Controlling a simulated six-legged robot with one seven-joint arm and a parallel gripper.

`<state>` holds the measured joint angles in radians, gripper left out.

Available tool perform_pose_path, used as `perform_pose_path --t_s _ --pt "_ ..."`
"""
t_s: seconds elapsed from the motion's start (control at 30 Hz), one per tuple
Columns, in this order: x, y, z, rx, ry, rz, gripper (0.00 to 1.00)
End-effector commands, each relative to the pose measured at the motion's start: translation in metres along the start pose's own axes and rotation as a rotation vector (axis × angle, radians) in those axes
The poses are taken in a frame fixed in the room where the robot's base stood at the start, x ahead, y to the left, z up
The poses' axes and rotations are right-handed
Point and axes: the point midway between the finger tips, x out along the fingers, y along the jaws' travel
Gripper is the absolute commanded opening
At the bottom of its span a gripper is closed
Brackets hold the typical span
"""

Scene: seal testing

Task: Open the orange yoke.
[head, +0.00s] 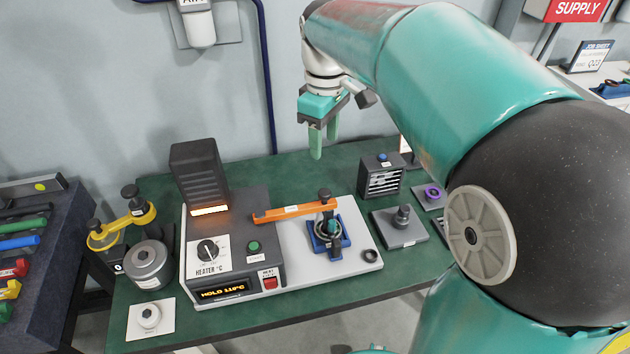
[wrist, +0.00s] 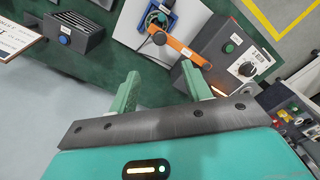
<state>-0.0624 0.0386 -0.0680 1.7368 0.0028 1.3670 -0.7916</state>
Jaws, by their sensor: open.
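The orange yoke (head: 295,210) is a flat bar over the right part of the heater unit (head: 330,272). Its left end is beside the dark control box and its right end is at a black-knobbed post above a blue fixture (head: 343,241). In the wrist view the yoke (wrist: 188,50) lies beyond the fingertips, running from the blue fixture (wrist: 167,18) toward the control box.
A black heater tower (head: 197,172) stands at the unit's back left. A yellow-armed device (head: 122,228) is at the bench's left. A vented box (head: 381,176) and a grey plate with a post (head: 401,232) stand right. The green bench top (head: 270,175) is clear behind the unit.

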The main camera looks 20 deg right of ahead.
Motion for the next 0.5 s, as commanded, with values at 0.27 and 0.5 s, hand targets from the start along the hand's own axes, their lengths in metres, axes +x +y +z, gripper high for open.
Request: perform_pose_path --t_s 0.27,0.5 --pt "0.030 -0.003 0.006 0.002 -0.003 -0.003 0.48" --pt "0.078 -0.004 0.006 0.001 -0.003 -0.003 0.48"
